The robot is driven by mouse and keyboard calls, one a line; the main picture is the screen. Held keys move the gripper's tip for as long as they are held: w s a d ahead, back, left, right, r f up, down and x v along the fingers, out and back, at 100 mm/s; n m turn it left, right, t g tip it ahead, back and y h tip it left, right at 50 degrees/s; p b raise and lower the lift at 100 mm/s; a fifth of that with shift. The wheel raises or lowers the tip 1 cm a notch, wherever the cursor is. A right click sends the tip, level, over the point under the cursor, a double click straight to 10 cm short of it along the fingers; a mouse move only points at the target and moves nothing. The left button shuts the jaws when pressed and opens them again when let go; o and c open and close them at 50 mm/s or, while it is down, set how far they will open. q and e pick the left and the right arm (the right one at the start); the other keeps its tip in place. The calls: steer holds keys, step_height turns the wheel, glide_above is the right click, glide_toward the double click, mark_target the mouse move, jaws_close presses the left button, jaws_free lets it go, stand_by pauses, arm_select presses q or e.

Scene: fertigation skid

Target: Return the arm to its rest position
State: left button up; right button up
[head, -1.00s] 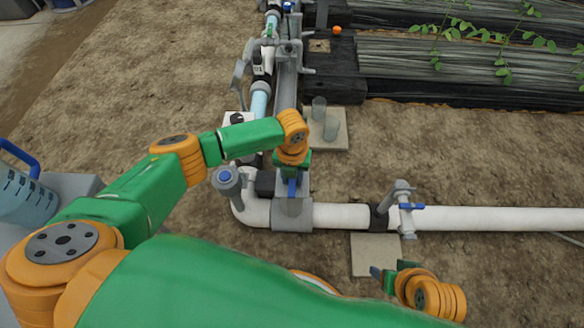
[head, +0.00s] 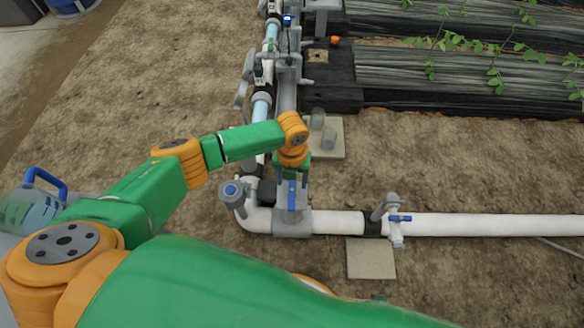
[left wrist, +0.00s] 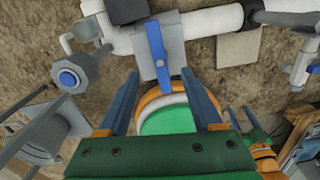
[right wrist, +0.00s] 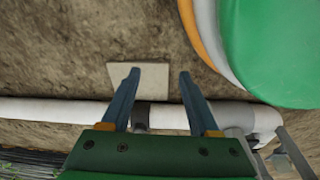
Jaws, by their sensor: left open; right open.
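My left arm reaches from the left in the head view, and its gripper (head: 291,178) points down above the pipe corner. In the left wrist view the left gripper (left wrist: 162,88) is open, with nothing held between its fingers. A blue valve lever (left wrist: 158,52) stands just beyond the fingertips on a grey valve body (left wrist: 143,45); no contact is clear. My right gripper (right wrist: 158,78) is open and empty in the right wrist view, above soil near a flat square slab (right wrist: 140,80). It is nearly all out of the head view.
A white pipe (head: 490,225) runs right from the corner, with a small blue-handled tap (head: 397,225). A grey blue-topped fitting (head: 233,192) stands left of the corner. Two clear cups (head: 322,127) stand on a slab behind. A blue-handled jug (head: 35,205) is at left. Open soil lies around.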

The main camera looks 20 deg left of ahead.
arm_select(q)
step_height(320, 180, up, 2)
steer(key=shift+r+p, duration=0.1)
steer(key=shift+p, duration=0.3)
arm_select(e)
steer(key=shift+s+d+r, duration=0.15)
steer(key=shift+s+d, duration=0.55)
steer(key=shift+s, duration=0.05)
